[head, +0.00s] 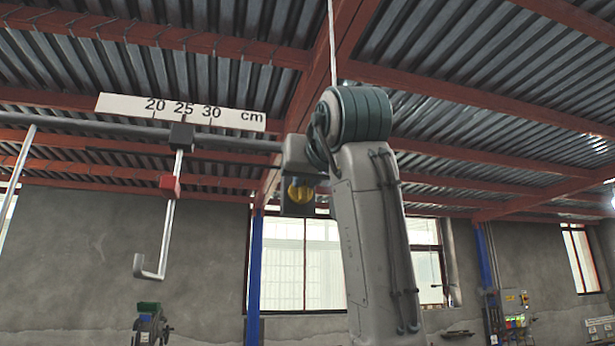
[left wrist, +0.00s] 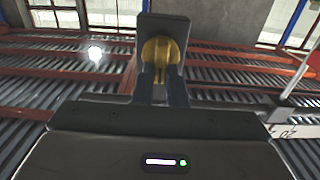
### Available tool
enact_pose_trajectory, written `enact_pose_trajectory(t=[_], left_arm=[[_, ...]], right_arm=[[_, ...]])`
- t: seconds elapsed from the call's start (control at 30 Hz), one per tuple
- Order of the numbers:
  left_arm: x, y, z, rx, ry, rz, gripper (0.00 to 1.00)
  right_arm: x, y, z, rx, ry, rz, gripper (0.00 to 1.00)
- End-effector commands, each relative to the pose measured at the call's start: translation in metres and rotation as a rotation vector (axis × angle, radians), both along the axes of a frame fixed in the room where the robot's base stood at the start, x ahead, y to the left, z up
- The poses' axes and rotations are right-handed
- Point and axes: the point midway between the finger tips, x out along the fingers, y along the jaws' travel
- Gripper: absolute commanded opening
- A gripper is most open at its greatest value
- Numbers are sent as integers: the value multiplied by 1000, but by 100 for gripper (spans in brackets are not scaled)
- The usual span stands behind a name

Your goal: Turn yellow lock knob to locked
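The yellow lock knob (left wrist: 158,52) is round with a raised grip and sits on a dark plate (left wrist: 172,23). In the head view the knob (head: 300,191) shows below a grey block, left of my upright arm link. My left gripper (left wrist: 160,76) reaches to the knob, with one finger on each side of its yellow grip. The fingers are close together and look closed on it; the exact contact is too small to see. No marks for locked or unlocked can be read. My right gripper is in neither view.
A grey bar runs left from the knob, with a white cm scale (head: 180,112), a dark slider (head: 181,137) and a hanging hooked rod (head: 168,225) with a red block (head: 169,186). A green-topped machine (head: 149,325) stands low at left. Windows and a concrete wall lie behind.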

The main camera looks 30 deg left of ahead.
Motion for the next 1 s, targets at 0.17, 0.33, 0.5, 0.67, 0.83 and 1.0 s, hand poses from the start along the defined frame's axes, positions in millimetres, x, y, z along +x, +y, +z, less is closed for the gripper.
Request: enact_pose_trajectory(t=[0.17, 0.33, 0.5, 0.67, 0.83, 1.0], left_arm=[[0, 0, 0, 1, 1, -1, 0], [0, 0, 0, 12, 13, -1, 0], [1, -1, -2, 51, 59, -1, 0], [1, -1, -3, 121, 140, 0, 0], [2, -2, -5, 219, 255, 1, 0], [4, -3, -5, 326, 379, 0, 0]], right_arm=[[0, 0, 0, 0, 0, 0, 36], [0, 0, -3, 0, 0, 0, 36], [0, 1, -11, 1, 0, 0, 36], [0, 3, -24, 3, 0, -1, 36], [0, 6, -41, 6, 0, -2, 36], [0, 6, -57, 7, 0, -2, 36]])
